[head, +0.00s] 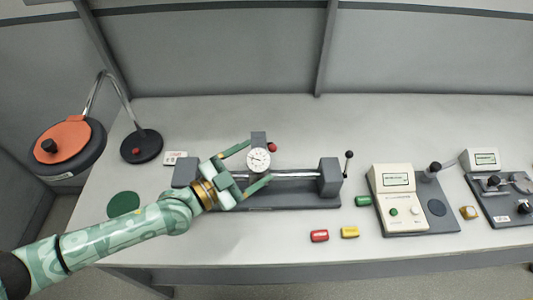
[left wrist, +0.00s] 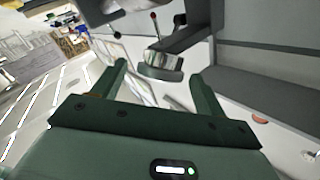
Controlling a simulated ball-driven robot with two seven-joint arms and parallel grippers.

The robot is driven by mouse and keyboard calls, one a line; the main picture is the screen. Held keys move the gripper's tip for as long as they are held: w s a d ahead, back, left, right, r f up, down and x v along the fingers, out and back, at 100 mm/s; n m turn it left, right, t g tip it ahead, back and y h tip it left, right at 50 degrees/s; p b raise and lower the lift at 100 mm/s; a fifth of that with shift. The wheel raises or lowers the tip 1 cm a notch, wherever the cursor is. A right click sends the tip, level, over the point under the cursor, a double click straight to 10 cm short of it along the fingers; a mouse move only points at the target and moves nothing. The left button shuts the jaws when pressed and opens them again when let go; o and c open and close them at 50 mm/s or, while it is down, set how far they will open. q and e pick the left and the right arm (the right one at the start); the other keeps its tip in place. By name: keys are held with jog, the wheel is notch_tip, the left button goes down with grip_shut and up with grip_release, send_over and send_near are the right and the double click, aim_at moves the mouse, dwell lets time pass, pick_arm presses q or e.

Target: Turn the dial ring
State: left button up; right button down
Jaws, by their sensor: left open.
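The dial gauge (head: 258,160) has a round white face with a metal rim and is mounted above a rail on a grey bench fixture (head: 285,193). My left gripper (head: 260,161) comes in from the left, open, with one finger toward the upper side of the dial and one toward the lower side. In the left wrist view, the dial's silvery ring (left wrist: 162,64) shows edge-on just beyond and between the open fingertips (left wrist: 159,72), with gaps visible on both sides. Contact with the ring is not visible. My right gripper is out of view.
A red knob (head: 272,147) sits right beside the dial. A black-knobbed lever (head: 348,160) stands at the fixture's right end. Red (head: 319,236), yellow (head: 349,232) and green (head: 362,201) blocks lie in front. A beige meter box (head: 397,200) stands right. The bench behind the fixture is clear.

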aim_at(266, 155)
pick_arm(q)
jog(key=shift+x, duration=2.35)
